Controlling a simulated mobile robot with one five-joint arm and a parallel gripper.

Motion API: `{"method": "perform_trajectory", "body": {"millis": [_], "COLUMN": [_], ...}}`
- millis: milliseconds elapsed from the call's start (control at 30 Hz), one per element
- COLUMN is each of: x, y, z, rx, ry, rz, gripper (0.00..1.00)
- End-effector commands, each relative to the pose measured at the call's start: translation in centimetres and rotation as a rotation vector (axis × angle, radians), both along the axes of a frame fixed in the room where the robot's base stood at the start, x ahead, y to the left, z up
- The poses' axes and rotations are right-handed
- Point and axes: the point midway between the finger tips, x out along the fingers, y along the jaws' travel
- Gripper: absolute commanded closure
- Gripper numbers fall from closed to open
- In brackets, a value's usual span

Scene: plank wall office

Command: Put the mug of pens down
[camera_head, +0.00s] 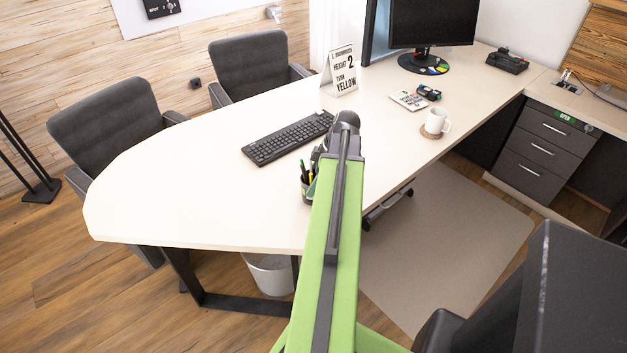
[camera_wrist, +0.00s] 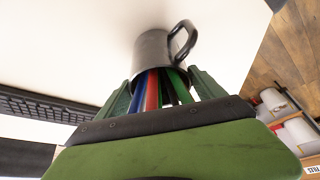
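The dark mug of pens (camera_wrist: 152,55) is in the upper middle of the wrist view. Its handle is on the right and several pens, blue, red and green among them, point out of its mouth towards me. My gripper (camera_wrist: 161,77) has a dark green finger against each side of the mug near its rim. In the head view the mug (camera_head: 305,190) shows only partly, beside my green arm near the front edge of the pale desk (camera_head: 190,190). My gripper is mostly hidden there behind the arm. I cannot tell whether the mug's base touches the desk.
A black keyboard (camera_head: 288,138) lies to the left behind the mug. A standing sign (camera_head: 342,72), a white mug (camera_head: 437,121) on a coaster and a monitor (camera_head: 432,25) are farther back. The desk's left part is clear. A bin (camera_head: 270,275) stands below the front edge.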

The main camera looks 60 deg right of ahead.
Motion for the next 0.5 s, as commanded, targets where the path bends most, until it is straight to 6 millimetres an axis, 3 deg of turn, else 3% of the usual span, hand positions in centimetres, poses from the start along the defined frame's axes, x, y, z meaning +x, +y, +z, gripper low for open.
{"method": "perform_trajectory", "body": {"millis": [100, 500], "x": [0.0, 0.01], "y": [-0.02, -0.01], "z": [0.05, 0.62], "rx": [0.0, 0.0], "ry": [0.0, 0.0], "rz": [0.0, 0.0], "gripper": [0.05, 0.05]}}
